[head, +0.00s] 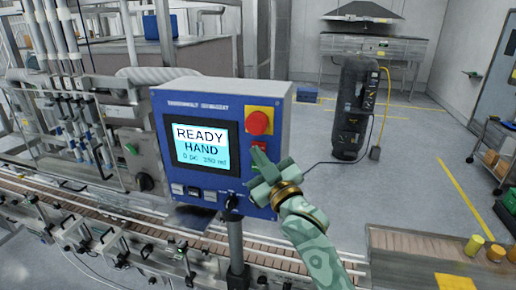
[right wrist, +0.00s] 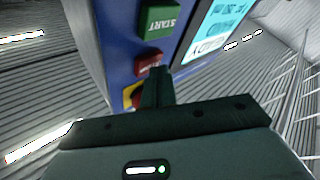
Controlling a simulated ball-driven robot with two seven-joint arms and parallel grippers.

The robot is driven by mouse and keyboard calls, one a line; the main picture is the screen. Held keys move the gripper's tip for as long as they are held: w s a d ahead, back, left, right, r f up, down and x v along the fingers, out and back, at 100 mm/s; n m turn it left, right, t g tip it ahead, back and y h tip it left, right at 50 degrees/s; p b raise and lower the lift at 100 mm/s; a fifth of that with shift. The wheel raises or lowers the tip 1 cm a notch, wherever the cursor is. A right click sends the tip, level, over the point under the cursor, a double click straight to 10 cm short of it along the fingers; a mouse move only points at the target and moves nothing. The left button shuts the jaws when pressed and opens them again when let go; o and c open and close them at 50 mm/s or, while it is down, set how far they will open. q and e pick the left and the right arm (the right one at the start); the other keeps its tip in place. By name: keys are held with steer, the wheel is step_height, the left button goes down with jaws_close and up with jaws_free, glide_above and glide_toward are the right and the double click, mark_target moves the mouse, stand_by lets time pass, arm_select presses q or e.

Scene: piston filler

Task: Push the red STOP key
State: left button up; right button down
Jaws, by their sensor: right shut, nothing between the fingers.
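The blue control panel (head: 215,97) carries a lit screen reading READY HAND. The red STOP key (head: 261,145) sits below a larger red mushroom button (head: 258,122) on a yellow plate, partly hidden by my right gripper (head: 256,155). In the right wrist view, upside down, the red key (right wrist: 149,64) lies between the green START key (right wrist: 157,20) and the yellow plate (right wrist: 129,95). My right gripper (right wrist: 157,75) is shut and empty, its fingertips close at the red key's edge. I cannot tell whether they touch it. My left gripper is not in view.
Black knobs and switches (head: 193,190) line the panel's lower edge. A conveyor (head: 150,222) and filling machine stand at the left. Open grey floor lies to the right, with a black machine (head: 352,105) farther back.

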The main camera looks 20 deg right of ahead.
stand_by(0.5)
steer(key=shift+s+a+p, duration=0.4)
steer(key=shift+s+p, duration=0.05)
steer(key=shift+s, duration=0.15)
steer(key=s+a, duration=0.1)
steer(key=s, duration=0.1)
steer(key=s+a+p, duration=0.1)
steer(key=s, duration=0.1)
steer(key=shift+a, duration=0.4)
stand_by(0.6)
